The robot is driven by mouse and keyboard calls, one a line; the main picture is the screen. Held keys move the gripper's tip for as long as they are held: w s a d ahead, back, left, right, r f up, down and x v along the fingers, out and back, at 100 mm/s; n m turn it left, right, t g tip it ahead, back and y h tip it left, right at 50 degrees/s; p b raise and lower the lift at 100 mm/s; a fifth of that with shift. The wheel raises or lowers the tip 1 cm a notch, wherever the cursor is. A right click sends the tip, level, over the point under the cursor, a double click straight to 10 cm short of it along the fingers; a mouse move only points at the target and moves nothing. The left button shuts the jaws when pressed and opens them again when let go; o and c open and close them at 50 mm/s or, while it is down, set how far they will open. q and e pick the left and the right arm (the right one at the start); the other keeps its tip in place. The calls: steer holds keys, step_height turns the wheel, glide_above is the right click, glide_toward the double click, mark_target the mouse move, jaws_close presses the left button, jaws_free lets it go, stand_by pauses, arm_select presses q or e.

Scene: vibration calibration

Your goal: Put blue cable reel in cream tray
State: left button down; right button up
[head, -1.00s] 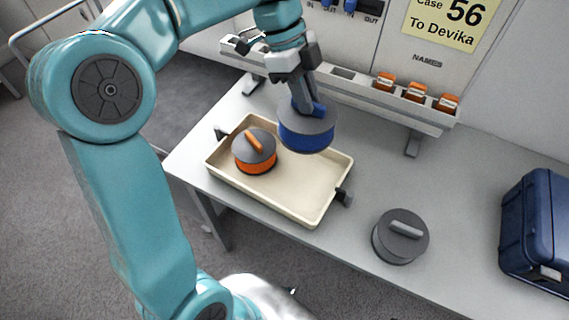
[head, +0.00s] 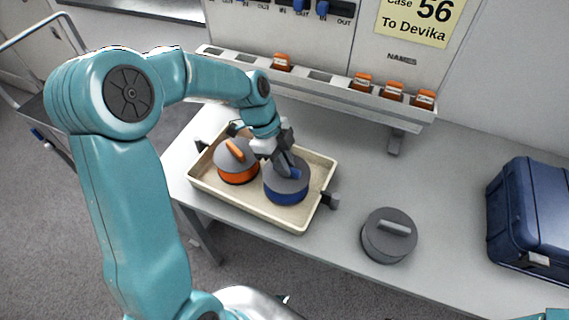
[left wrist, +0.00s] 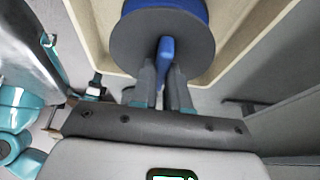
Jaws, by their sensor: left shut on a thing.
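The blue cable reel (head: 287,187), with a grey top disc and a blue handle, is over the right part of the cream tray (head: 318,197), low and inside its outline. I cannot tell if it touches the tray floor. My left gripper (head: 290,171) is shut on its handle from above. In the left wrist view the reel (left wrist: 163,38) fills the top middle, its handle between my left fingers (left wrist: 165,88), and the cream tray (left wrist: 240,38) shows around it. My right gripper is not in view.
An orange cable reel (head: 238,172) stands in the tray's left part, close beside the blue one. A grey reel (head: 388,240) is on the table (head: 345,225) right of the tray. A blue case (head: 530,215) is at the far right. A rack (head: 330,92) runs along the back.

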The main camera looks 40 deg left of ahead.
arm_select(q)
steer(key=shift+w+f, duration=0.15)
steer(key=shift+f, duration=0.4)
steer(key=shift+r, duration=0.1)
steer(key=c, duration=1.1)
jaws_free()
steer(key=shift+f, duration=0.2)
steer(key=shift+r, duration=0.15)
